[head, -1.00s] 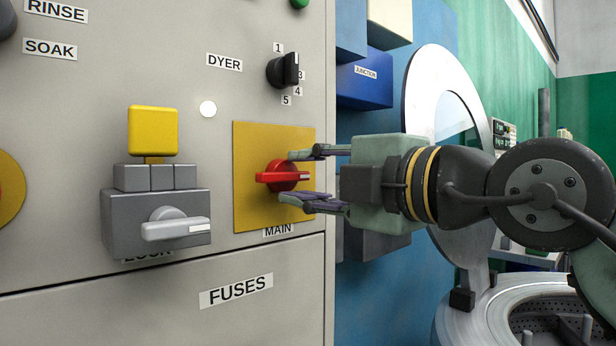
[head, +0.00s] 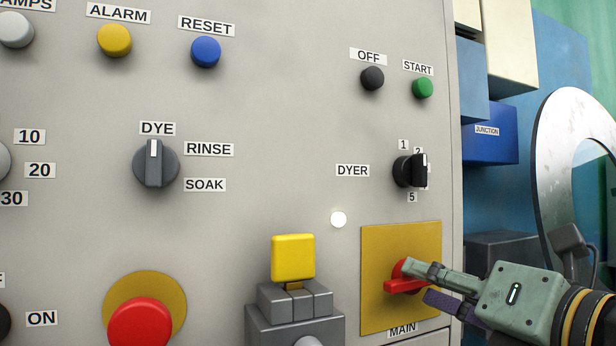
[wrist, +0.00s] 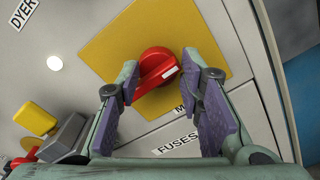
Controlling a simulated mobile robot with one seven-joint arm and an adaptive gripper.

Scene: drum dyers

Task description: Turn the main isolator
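The main isolator is a red rotary handle (head: 400,286) on a yellow square plate (head: 375,315), above the MAIN label (head: 402,330). Its bar lies about level, and a white mark shows at one end in the wrist view (wrist: 158,72). My gripper (head: 425,283) is at the handle from the right, with one finger overlapping the knob in the head view. In the wrist view my gripper (wrist: 160,75) is open, with a fingertip on either side of the red handle. I cannot tell whether the fingers touch it.
A black DYER selector (head: 410,171) sits above the plate. A grey lock block with a yellow top (head: 293,258) stands out to the left. A red mushroom button (head: 140,325) is at lower left. The blue junction box (head: 490,132) is beyond the panel's right edge.

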